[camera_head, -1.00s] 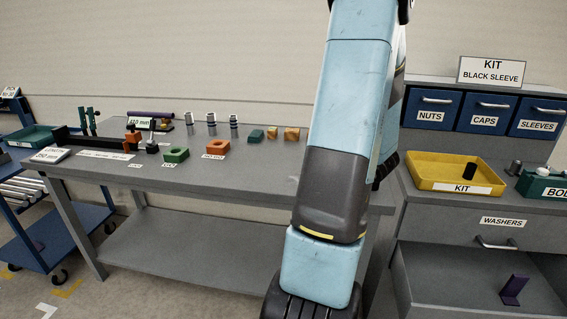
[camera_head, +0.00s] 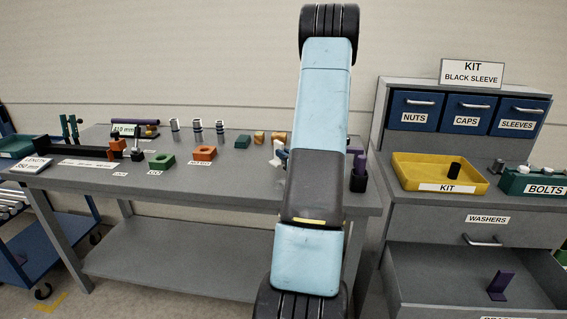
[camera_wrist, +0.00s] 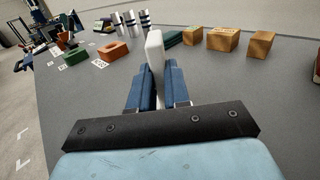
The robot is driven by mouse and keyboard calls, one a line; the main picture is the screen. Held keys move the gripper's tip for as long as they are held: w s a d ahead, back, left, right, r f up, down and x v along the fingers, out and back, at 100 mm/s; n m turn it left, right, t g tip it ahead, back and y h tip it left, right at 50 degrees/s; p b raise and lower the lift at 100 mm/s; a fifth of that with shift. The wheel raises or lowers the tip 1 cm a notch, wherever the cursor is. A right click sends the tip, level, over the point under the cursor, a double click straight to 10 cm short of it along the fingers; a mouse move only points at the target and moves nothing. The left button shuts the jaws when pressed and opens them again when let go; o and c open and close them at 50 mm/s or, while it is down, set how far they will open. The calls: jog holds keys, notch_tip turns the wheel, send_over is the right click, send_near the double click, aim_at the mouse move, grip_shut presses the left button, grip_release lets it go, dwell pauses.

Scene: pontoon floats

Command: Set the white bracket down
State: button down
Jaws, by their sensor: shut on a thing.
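The white bracket (camera_wrist: 155,52) stands upright between my gripper's blue fingers (camera_wrist: 158,84) in the wrist view. My gripper is shut on it, over the grey workbench (camera_wrist: 230,82). In the head view, my arm hides most of the gripper; a small white and dark part (camera_head: 278,152) shows left of the arm, above the bench's right part. I cannot tell whether the bracket's lower end touches the bench top.
Wooden blocks (camera_wrist: 223,39) and a green block (camera_head: 243,141) lie behind the bracket. An orange block (camera_head: 204,153) and a green holed block (camera_head: 161,161) lie further left. A purple piece (camera_head: 358,172) stands near the bench's right end. The front middle is clear.

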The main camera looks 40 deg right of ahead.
jog(key=shift+w+f, duration=0.2)
notch_tip(320, 180, down, 3)
jog(key=shift+w+f, duration=0.1)
jog(key=shift+f, duration=0.05)
jog(key=c, duration=1.1)
grip_release()
